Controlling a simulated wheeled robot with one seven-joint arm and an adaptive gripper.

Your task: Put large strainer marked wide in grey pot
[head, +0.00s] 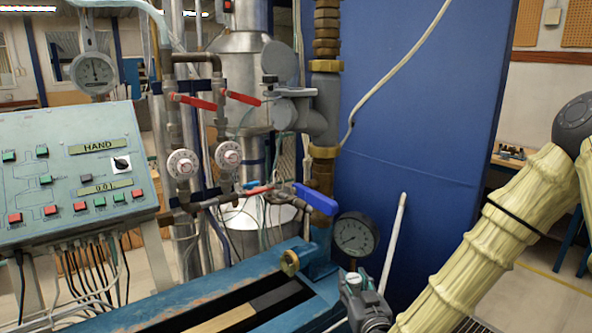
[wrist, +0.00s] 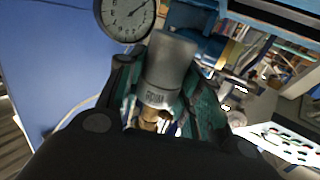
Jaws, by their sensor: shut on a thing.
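In the wrist view my gripper (wrist: 162,88) is shut on a grey cylindrical piece (wrist: 170,60), held between its dark and green fingers. The piece has a smooth, wider far end and a band of small lettering near the fingers, too blurred to read; it may be the strainer marked wide. A brassy part shows just below the lettering. In the head view my gripper is not clearly told apart from the grey fitting at the lower edge. I cannot pick out a grey pot with certainty in either view.
A blue trough bench (head: 190,310) runs along the bottom. A round gauge (head: 355,234) stands at its end and also shows in the wrist view (wrist: 126,14). Pipes with red and blue valve levers (head: 316,200) rise behind. A control panel (head: 75,175) is left; a blue partition (head: 425,120) stands behind.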

